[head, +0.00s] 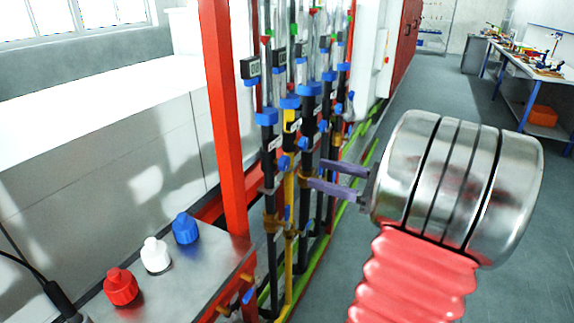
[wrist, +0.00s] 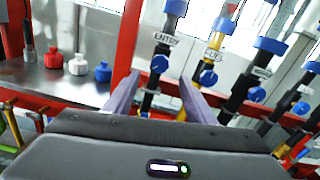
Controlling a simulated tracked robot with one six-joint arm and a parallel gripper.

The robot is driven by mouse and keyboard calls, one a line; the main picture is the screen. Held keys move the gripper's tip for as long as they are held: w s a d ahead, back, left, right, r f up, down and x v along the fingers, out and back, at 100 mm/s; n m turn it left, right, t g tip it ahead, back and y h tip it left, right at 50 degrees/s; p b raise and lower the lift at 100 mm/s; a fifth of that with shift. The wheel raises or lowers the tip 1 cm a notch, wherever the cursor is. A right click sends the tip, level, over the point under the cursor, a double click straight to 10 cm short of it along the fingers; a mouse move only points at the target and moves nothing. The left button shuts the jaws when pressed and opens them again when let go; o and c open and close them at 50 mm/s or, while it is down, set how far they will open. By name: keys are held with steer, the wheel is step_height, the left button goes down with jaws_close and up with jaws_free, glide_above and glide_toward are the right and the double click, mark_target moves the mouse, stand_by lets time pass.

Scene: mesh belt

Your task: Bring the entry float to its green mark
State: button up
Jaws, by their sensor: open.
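The entry meter is a dark upright column with a white ENTRY label (wrist: 165,39) in the wrist view. Its blue knob (wrist: 159,63) faces me just below the label. In the head view the entry column (head: 268,140) looks to be the nearest one, with a clear tube above. A small red piece (head: 266,39) shows on that tube; I cannot tell whether it is the float. The green mark is not clear to me. My gripper (head: 314,172) is open and empty. In the wrist view its purple fingers (wrist: 160,78) stand either side of the knob's line, apart from it.
A yellow column (head: 291,125) stands right beside the entry one, with several more columns behind. A red post (head: 225,110) rises on the left. Floor to the right is open.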

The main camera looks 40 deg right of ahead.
mark_target(287, 165)
steer(key=x, duration=1)
steer(key=shift+w+a, duration=0.1)
steer(key=shift+w, duration=0.2)
steer(key=c, duration=1)
steer(key=shift+c, duration=0.2)
steer(key=o, duration=1)
steer(key=shift+o, duration=0.2)
steer(key=shift+s, duration=0.15)
